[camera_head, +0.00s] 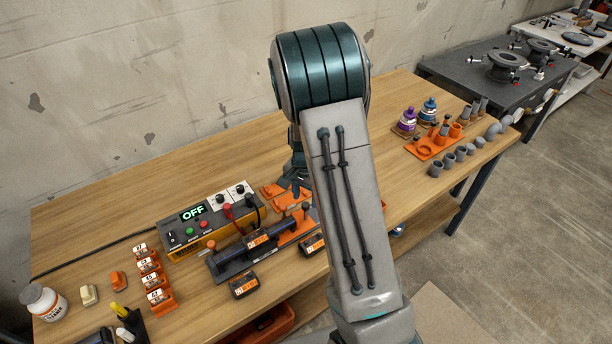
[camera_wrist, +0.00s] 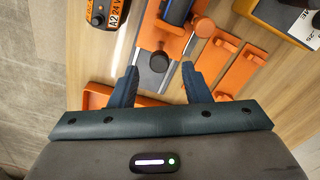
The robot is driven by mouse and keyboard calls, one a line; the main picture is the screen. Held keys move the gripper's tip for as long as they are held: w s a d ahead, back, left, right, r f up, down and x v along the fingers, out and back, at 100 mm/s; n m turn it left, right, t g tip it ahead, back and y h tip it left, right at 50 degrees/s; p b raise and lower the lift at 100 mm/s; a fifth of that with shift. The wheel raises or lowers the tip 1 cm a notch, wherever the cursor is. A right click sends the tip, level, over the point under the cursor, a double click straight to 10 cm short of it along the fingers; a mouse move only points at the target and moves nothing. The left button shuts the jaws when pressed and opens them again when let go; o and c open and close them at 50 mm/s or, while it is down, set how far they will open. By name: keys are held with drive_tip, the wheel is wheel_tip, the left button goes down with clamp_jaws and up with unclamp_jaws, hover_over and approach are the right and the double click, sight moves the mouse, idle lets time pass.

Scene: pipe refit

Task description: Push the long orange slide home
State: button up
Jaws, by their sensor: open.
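My gripper (camera_wrist: 160,70) is open, its two dark fingers spread on either side of a dark round knob (camera_wrist: 159,62) on a grey rail. In the head view my gripper (camera_head: 297,180) is largely hidden behind my own arm. An orange fixture (camera_wrist: 149,30) holds the rail, and an orange knob (camera_wrist: 204,27) stands at its right. Two flat orange pieces (camera_wrist: 215,66) lie to the right of the fingers. I cannot tell for certain which orange part is the long slide. The fixture (camera_head: 290,236) also shows in the head view, partly covered by my arm.
A power box reading OFF (camera_head: 193,212) stands left of the fixture. Small black-and-orange blocks (camera_head: 243,286) lie in front. An orange holder (camera_head: 433,146) and grey pipe pieces (camera_head: 461,153) stand at the right.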

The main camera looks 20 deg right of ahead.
wheel_tip(320, 180, up, 12)
drive_tip(key=shift+f+b, duration=0.15)
drive_tip(key=shift+b, duration=0.3)
